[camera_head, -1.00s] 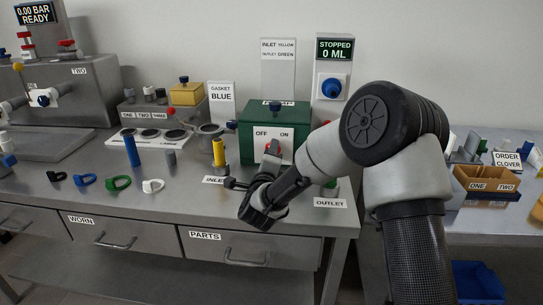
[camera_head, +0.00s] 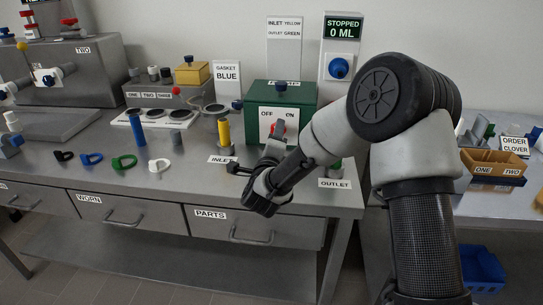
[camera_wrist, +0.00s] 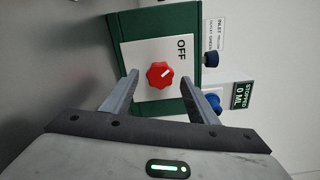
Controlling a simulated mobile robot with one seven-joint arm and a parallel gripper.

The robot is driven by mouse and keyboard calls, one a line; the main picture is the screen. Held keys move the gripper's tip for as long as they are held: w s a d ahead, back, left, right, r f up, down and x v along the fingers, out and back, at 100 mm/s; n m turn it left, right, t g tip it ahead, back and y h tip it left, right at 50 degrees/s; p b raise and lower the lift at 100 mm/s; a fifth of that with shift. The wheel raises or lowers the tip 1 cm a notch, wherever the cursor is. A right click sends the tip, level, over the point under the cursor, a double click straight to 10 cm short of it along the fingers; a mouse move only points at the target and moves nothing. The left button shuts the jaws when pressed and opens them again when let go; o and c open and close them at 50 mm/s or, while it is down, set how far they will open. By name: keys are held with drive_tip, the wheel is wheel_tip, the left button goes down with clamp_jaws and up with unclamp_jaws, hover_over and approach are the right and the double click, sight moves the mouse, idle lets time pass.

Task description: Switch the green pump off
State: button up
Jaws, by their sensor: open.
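The green pump (camera_head: 262,98) is a green box standing at the back of the steel bench, with a white panel marked OFF and ON. A red knob (camera_wrist: 159,75) sits on that panel; it also shows in the head view, partly hidden by my gripper. A short pale mark on the knob slants toward the OFF label (camera_wrist: 182,48) in the wrist view. The ON label is hidden there. My gripper (camera_wrist: 160,78) is open, its two fingers either side of the knob in the picture. I cannot tell whether they touch it. The display (camera_head: 342,26) reads STOPPED, 0 ML.
A yellow cylinder (camera_head: 224,132) stands at INLET, left of my gripper. A green part (camera_head: 335,167) stands at OUTLET, behind my arm. Several coloured rings lie at the bench front. A blue knob (camera_head: 339,68) is on the back panel. A brown tray (camera_head: 492,163) is at right.

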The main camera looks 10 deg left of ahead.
drive_tip(key=s, duration=1)
drive_tip(key=s+p, duration=0.1)
drive_tip(key=s, duration=0.4)
drive_tip(key=shift+s+a, duration=0.2)
drive_tip(key=shift+a, duration=0.05)
drive_tip(key=shift+w+r+n+y, duration=0.3)
drive_tip(key=shift+n, duration=0.2)
drive_tip(key=s+d+r+n+g+y, duration=0.35)
drive_tip(key=d+r+n+g, duration=0.3)
drive_tip(key=n, duration=0.75)
drive_tip(key=s+d+r+n+g+h, duration=0.1)
drive_tip(key=s+d+n+g+h, duration=0.15)
drive_tip(key=s+d, duration=0.65)
drive_tip(key=s+d+n+g+h, duration=0.1)
drive_tip(key=s+d+n+g, duration=0.3)
drive_tip(key=s, duration=0.8)
wheel_tip(320, 180, up, 24)
drive_tip(key=d+p, duration=0.1)
drive_tip(key=p, duration=2.3)
drive_tip(key=shift+r+t+p, duration=0.25)
drive_tip(key=shift+t+p, duration=0.05)
drive_tip(key=shift+p, duration=0.05)
